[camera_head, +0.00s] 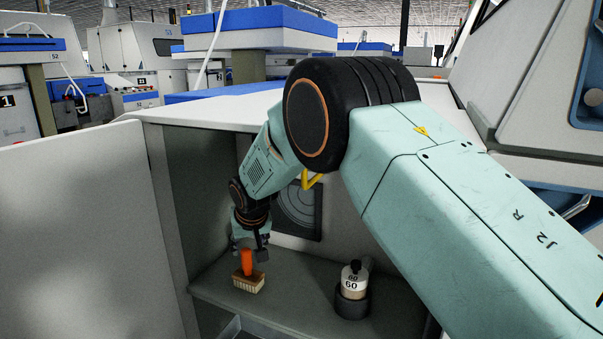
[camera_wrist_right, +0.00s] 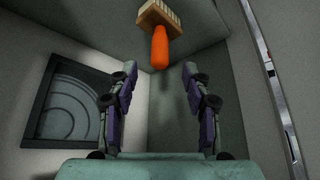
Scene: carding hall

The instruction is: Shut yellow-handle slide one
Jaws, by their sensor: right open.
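A small yellow handle (camera_head: 312,181) shows in the head view, just below my right arm's elbow and in front of the cabinet's back wall. My arm hides most of what surrounds it, so I cannot tell how the slide stands. My right gripper (camera_head: 250,246) is inside the open cabinet, pointing down over an orange-handled brush (camera_head: 249,283), apart from the yellow handle. In the wrist view its two fingers (camera_wrist_right: 158,72) are spread, with the orange handle beyond and between their tips. They do not appear closed on it. My left gripper is not in view.
The brush and a bottle labelled 60 (camera_head: 353,284) in a dark holder (camera_head: 350,305) stand on the cabinet shelf (camera_head: 300,295). A dark square panel with rings (camera_head: 300,212) is on the back wall. A pale panel (camera_head: 80,230) stands at left. The shelf between brush and bottle is clear.

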